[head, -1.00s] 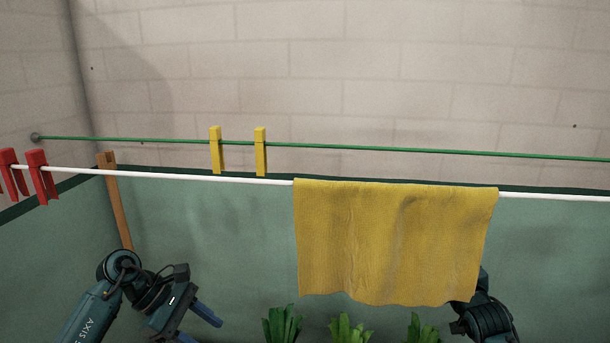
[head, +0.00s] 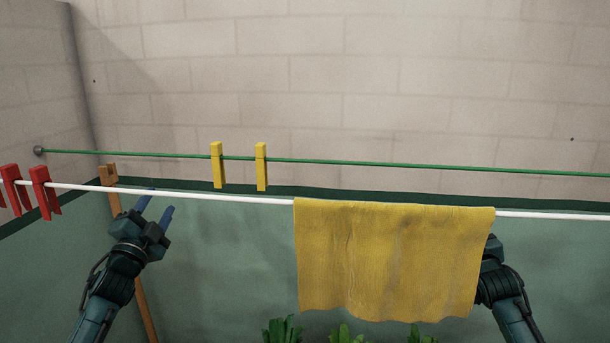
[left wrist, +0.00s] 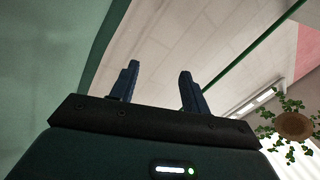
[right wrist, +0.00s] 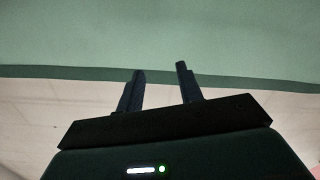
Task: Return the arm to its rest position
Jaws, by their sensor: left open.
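My left gripper (head: 158,207) points upward at the left in the head view, just below the white line. Its blue fingers are apart with nothing between them, as the left wrist view (left wrist: 160,75) also shows. My right arm rises at the right in the head view, and its gripper is hidden behind the yellow cloth. In the right wrist view my right gripper (right wrist: 160,72) has its fingers apart and empty. The yellow cloth (head: 395,260) hangs over the white line (head: 200,196).
Two yellow pegs (head: 218,165) (head: 261,167) sit on the green line (head: 400,166) behind. Red pegs (head: 43,192) clip the white line at far left. A wooden post (head: 143,300) stands behind my left arm. Green plants (head: 283,330) show at the bottom.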

